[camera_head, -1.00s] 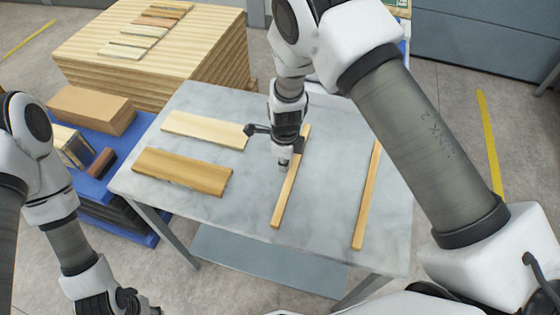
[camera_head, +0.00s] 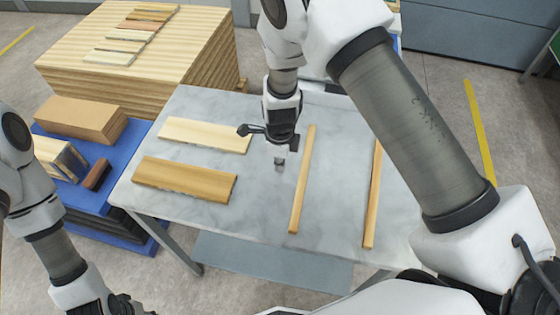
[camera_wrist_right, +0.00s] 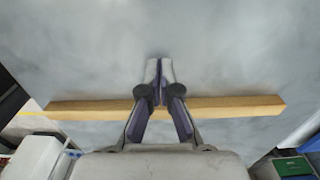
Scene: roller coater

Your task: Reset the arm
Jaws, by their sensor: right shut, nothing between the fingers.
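My right gripper (camera_head: 279,162) points down over the middle of the marble-topped table (camera_head: 262,215), just left of a thin wooden strip (camera_head: 302,180). In the right wrist view the right gripper (camera_wrist_right: 160,65) is shut with its fingertips together and nothing between them. The strip (camera_wrist_right: 230,106) crosses behind the fingers there and lies on the table. My left arm comes in at the lower left. Its left gripper (camera_head: 110,304) is cut off by the bottom edge, and its fingers cannot be made out.
A second strip (camera_head: 373,195) lies at the table's right. A pale board (camera_head: 205,135) and a browner board (camera_head: 185,180) lie at its left. A plank stack (camera_head: 130,55) stands behind left. A blue pallet (camera_head: 100,205) carries a cardboard box (camera_head: 80,115).

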